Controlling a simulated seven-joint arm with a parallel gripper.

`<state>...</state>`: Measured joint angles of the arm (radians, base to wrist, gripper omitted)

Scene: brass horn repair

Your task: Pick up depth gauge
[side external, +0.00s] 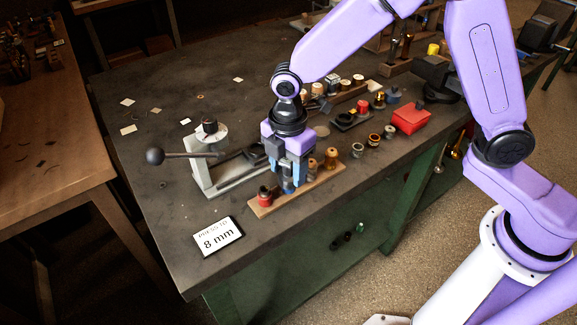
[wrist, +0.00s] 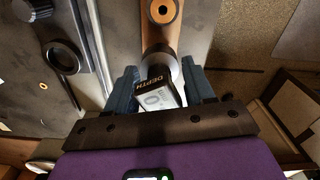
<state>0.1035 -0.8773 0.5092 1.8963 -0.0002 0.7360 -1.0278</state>
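The depth gauge (wrist: 165,95) is in the wrist view, with a light display reading "DEPTH" and a round metal body beyond it. It stands at the wooden strip (side external: 264,207) on the bench, and in the side view it is mostly hidden by my gripper (side external: 288,184). My gripper points down, and its two blue-grey fingers (wrist: 161,78) are on either side of the gauge. They look open, with a narrow gap beside the display; contact lower down is unclear.
A card reading "8 mm" (side external: 218,237) lies in front. A red box (side external: 410,120) is at right.

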